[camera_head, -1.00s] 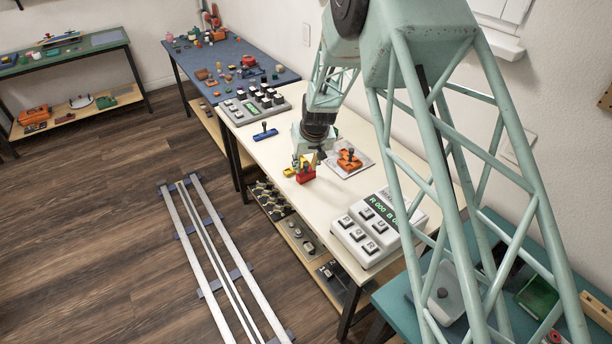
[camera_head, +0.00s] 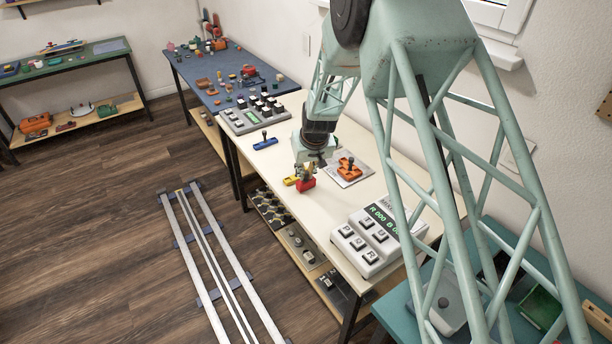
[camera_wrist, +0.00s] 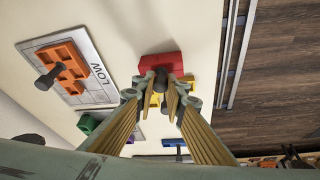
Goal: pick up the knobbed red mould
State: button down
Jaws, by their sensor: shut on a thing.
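The knobbed red mould (camera_head: 306,186) is on the cream table (camera_head: 318,215), near its left edge. In the wrist view the red mould (camera_wrist: 161,64) lies just beyond my fingertips, with its dark round knob between them. My gripper (camera_head: 307,171) points down over the mould. In the wrist view my gripper (camera_wrist: 161,85) is shut on the knob. The fingers hide part of the mould, and I cannot tell whether its base touches the table. A yellow piece (camera_head: 290,181) lies close beside the mould, partly hidden by the fingers in the wrist view.
An orange knobbed mould (camera_head: 349,167) sits on a plate marked LOW (camera_wrist: 98,73), close to my gripper. A blue knobbed mould (camera_head: 264,143) lies farther back.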

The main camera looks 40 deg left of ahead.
jog(key=shift+r+p, duration=0.3)
jog(key=shift+r, duration=1.3)
jog(key=s+d+r, duration=0.1)
jog(key=s+d, duration=0.7)
jog(key=s, duration=0.5)
jog(key=shift+s+r+p, duration=0.15)
jog(key=shift+s+p, duration=0.25)
jog(key=shift+p, duration=0.05)
